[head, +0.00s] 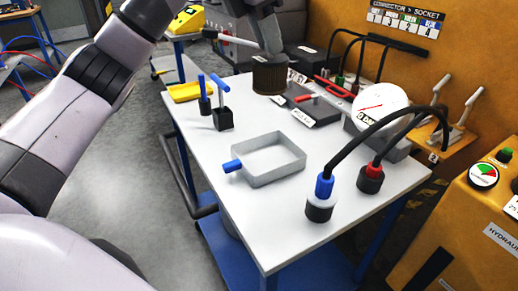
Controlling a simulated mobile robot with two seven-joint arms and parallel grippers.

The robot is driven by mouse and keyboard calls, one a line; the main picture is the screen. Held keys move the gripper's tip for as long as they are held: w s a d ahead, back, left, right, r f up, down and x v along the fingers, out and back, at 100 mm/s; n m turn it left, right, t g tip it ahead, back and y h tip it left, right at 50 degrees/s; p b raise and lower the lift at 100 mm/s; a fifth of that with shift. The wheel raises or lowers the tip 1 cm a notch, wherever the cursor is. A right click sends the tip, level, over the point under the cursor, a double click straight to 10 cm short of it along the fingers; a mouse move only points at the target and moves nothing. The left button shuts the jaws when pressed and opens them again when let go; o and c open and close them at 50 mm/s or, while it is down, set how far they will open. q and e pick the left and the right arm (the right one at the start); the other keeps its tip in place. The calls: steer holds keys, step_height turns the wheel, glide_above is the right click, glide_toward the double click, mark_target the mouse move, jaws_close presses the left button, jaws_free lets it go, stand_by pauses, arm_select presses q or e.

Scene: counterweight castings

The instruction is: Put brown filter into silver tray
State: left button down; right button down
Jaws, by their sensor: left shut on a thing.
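The brown filter (269,77) is a short ribbed cylinder at the back left of the white table. My left gripper (268,50) is above it, pointing down, and is shut on its top. I cannot tell whether the filter's base touches the table. The silver tray (280,178) is a shallow, empty, open square with a blue handle on its left side. It lies mid-table, nearer than the filter and apart from it. My right gripper is not in view.
Blue-handled tools in dark blocks (223,121) stand between the filter and the tray's left side. A white dial gauge (380,105) and black cables with a blue connector (323,188) and a red connector (371,177) stand to the right. The front table surface (265,225) is clear.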

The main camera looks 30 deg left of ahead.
arm_select(q)
step_height(320, 180, down, 19)
steer(key=b, duration=0.1)
stand_by(0.3)
steer(key=shift+f, duration=0.1)
steer(key=shift+f, duration=0.15)
steer(key=c, duration=1)
jaws_free()
steer(key=shift+o, duration=0.2)
steer(key=v, duration=1.2)
